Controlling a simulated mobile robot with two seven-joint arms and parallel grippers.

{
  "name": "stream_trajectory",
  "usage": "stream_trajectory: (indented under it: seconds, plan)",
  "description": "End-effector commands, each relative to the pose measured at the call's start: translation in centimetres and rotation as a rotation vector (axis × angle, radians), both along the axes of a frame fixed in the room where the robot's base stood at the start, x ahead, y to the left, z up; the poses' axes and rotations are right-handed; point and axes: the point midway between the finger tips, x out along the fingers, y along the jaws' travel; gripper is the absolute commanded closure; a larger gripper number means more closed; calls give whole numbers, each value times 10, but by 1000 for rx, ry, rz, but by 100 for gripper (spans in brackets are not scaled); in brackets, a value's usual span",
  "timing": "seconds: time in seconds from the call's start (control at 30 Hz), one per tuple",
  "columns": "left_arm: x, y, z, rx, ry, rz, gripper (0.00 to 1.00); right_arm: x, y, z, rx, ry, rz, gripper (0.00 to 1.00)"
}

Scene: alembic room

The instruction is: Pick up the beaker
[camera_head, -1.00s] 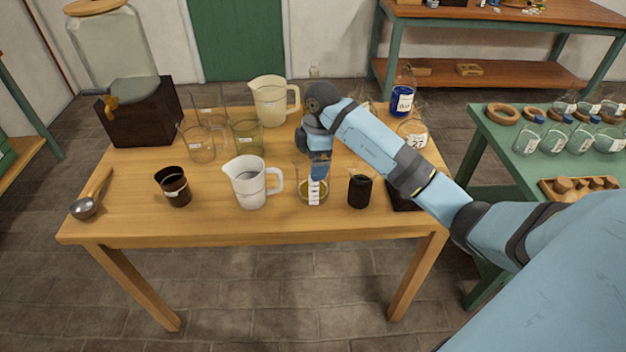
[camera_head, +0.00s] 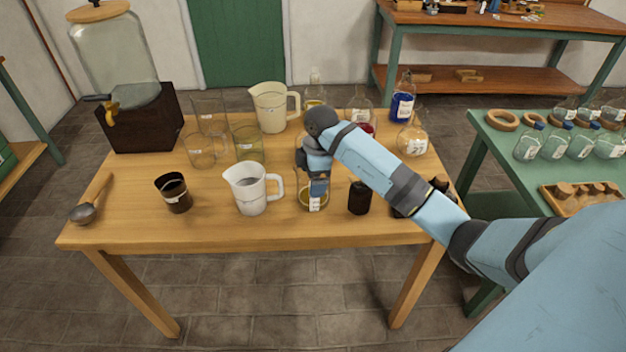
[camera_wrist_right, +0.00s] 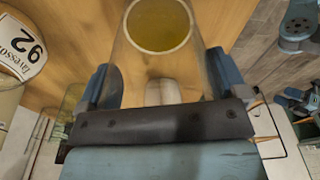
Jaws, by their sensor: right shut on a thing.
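The beaker (camera_head: 312,200) is clear glass with a white label and a little yellow liquid at its bottom. It stands near the front edge of the wooden table, right of the white jug. My right gripper (camera_head: 318,183) is at its upper part, coming from above and behind. In the right wrist view the beaker (camera_wrist_right: 160,28) lies between the two blue fingers of my right gripper (camera_wrist_right: 162,92), which are shut on it. Whether its base touches the table is hard to tell.
On the wooden table (camera_head: 225,222), a white jug (camera_head: 250,190) stands close left of the beaker and a dark jar (camera_head: 359,198) close right. Bottles crowd the back right.

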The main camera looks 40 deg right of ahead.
Motion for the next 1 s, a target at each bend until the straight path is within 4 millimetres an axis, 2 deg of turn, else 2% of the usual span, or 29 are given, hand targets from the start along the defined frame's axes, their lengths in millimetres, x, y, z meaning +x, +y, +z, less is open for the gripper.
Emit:
stream_trajectory:
  seconds: [0.37, 0.57, 1.0]
  plan:
    - [0, 4, 1, 12, -3, -9, 23, 1, 0, 19, 1, -1, 1, 39]
    - [0, 5, 2, 17, -5, -11, 23, 1, 0, 41, 0, -3, 1, 39]
    - [0, 3, 4, 10, -7, -5, 23, 1, 0, 103, 1, -4, 1, 39]
